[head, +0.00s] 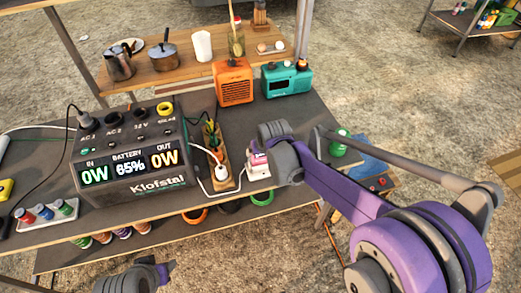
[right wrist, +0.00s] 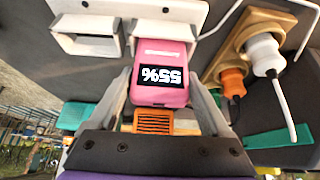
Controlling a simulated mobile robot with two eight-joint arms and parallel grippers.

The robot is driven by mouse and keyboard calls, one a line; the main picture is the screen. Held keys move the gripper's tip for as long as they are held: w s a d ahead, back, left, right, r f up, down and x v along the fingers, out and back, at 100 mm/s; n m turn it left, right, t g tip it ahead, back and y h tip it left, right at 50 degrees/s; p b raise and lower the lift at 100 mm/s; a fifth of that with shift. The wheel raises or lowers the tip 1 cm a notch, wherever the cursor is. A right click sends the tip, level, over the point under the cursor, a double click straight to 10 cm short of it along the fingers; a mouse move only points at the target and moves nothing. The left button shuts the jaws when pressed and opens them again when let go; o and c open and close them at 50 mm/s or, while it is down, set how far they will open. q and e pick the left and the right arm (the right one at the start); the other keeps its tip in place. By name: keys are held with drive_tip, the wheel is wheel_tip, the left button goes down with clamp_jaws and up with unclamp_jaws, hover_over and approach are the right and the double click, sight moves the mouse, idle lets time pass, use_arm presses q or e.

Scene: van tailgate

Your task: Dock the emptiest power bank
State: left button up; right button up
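A pink power bank (right wrist: 161,60) shows 55%, upside down in the right wrist view. My right gripper (right wrist: 163,95) has a finger along each side of it and appears shut on it. The far end of the bank is between the walls of a white dock (right wrist: 118,40); how deep it sits I cannot tell. The dock's other slot, on the left, looks empty. In the head view the pink bank (head: 258,160) is small under my right gripper (head: 268,150), partly hidden. My left gripper (head: 135,277) is at the bottom edge; its fingers are unclear.
A power station (head: 130,160) reads 65% battery, 0W in and out. Beside it are a power strip (head: 214,155) with a white plug and cable, an orange radio (head: 233,82) and a teal radio (head: 287,80). A tray (head: 50,218) of coloured items is front left.

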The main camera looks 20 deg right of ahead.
drive_tip(key=shift+o, duration=1)
drive_tip(key=p+v, duration=0.1)
drive_tip(key=v, duration=1)
drive_tip(key=s+d+p, duration=0.2)
drive_tip(key=s+p, duration=0.4)
drive_tip(key=s, duration=1.5)
drive_tip(key=shift+s+d+f+g, duration=0.3)
drive_tip(key=shift+s+d+f, duration=0.05)
drive_tip(key=shift+s+f, duration=0.05)
